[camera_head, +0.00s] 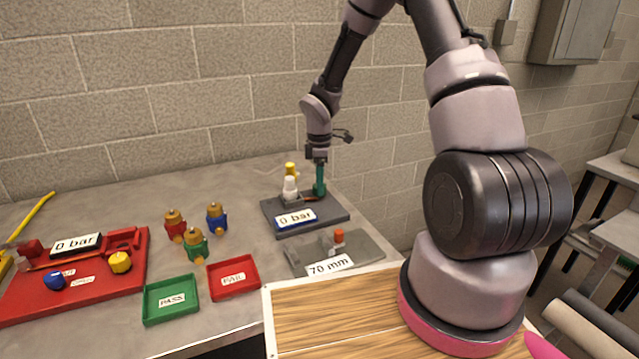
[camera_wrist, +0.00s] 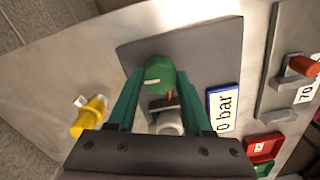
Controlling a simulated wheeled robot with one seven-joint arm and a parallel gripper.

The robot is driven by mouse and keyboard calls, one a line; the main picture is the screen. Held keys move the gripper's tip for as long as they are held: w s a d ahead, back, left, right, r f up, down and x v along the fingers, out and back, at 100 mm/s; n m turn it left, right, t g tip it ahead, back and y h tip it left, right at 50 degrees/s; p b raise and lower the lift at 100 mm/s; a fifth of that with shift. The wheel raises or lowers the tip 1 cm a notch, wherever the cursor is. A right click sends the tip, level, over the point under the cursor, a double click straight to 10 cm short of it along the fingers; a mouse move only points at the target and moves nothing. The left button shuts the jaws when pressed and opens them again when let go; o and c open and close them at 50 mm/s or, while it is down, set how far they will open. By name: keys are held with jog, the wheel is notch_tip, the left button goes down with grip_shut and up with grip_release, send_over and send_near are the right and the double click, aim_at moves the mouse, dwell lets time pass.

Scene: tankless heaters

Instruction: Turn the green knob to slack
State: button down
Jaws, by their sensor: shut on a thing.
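The green knob (camera_wrist: 158,74) shows in the wrist view between the tips of my gripper (camera_wrist: 155,85). My gripper's green fingers are shut on it. In the head view my gripper (camera_head: 320,178) reaches straight down at the back right of the dark grey plate (camera_head: 333,212), and its fingers hide most of the knob there. A white cylinder (camera_head: 290,188) stands on this plate just left of my gripper. A blue-framed display (camera_head: 296,218) at the plate's front reads "0 bar". A small red-orange part (camera_wrist: 170,96) lies beside the knob.
A yellow fitting (camera_head: 291,169) stands behind the white cylinder. A grey gauge marked "70 mm" (camera_head: 366,250) lies in front. A green PASS tray (camera_head: 170,312), a red FAIL tray (camera_head: 251,284), several brass-topped fittings (camera_head: 195,246) and a red fixture (camera_head: 30,303) are to the left.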

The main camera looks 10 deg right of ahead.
dwell(0.4)
jog(key=shift+c, duration=1.5)
grip_release()
notch_tip(320, 180, up, 11)
